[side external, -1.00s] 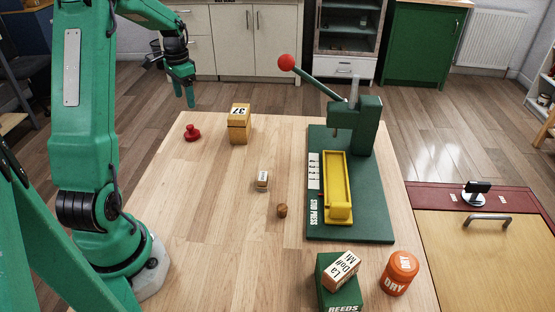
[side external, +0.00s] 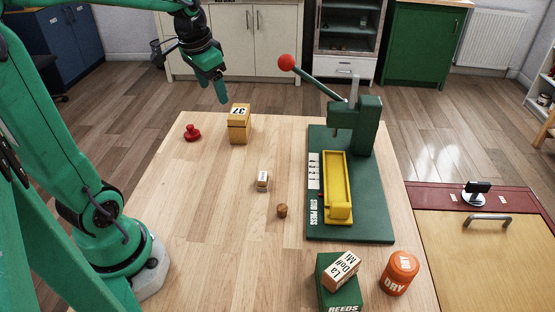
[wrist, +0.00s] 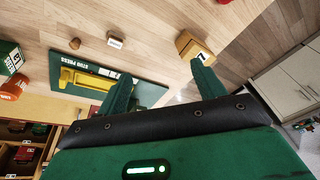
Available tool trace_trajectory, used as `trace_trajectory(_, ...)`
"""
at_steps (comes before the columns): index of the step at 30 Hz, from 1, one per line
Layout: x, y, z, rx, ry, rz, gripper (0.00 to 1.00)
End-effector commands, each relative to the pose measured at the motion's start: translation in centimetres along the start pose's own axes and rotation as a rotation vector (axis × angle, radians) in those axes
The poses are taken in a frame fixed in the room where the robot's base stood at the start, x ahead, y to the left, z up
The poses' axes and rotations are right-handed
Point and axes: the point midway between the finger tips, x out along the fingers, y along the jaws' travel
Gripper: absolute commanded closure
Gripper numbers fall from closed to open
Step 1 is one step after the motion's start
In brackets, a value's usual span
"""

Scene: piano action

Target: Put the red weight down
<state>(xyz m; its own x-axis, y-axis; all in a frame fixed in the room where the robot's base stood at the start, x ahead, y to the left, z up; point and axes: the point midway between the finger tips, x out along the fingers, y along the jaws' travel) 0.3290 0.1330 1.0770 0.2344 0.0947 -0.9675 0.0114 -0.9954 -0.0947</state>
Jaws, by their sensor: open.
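The red weight (side external: 192,132) stands on the wooden table near its far left corner, free of my gripper. My gripper (side external: 223,97) is open and empty, raised above the table's far edge, to the right of the weight and by the yellow box marked 37 (side external: 239,127). In the wrist view the two fingers of my gripper (wrist: 160,85) are spread apart with nothing between them.
A green stub press (side external: 370,195) with a yellow tray (side external: 337,185) and red-knobbed lever stands at right. A small labelled block (side external: 262,180) and a brown cork-like piece (side external: 282,210) lie mid-table. A green reeds box (side external: 338,290) and an orange jar (side external: 399,273) are in front.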

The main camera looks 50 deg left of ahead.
Motion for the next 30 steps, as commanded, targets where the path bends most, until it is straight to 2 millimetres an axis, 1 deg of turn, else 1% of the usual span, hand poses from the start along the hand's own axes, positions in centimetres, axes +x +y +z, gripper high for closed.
trace_trajectory(1,-0.7,1.3,0.5,0.005,0.021,0.0,0.31)
trace_trajectory(6,-2.3,5.0,2.4,0.002,0.081,0.009,0.31)
trace_trajectory(10,-3.2,7.5,4.2,-0.003,0.13,0.022,0.31)
trace_trajectory(15,-3.8,10.3,6.8,-0.008,0.187,0.048,0.31)
trace_trajectory(18,-4.0,11.6,8.1,-0.013,0.216,0.065,0.31)
trace_trajectory(22,-3.9,12.6,9.3,-0.018,0.242,0.082,0.31)
trace_trajectory(26,-3.9,13.1,9.9,-0.022,0.254,0.091,0.31)
trace_trajectory(30,-3.8,13.2,10.1,-0.023,0.255,0.094,0.31)
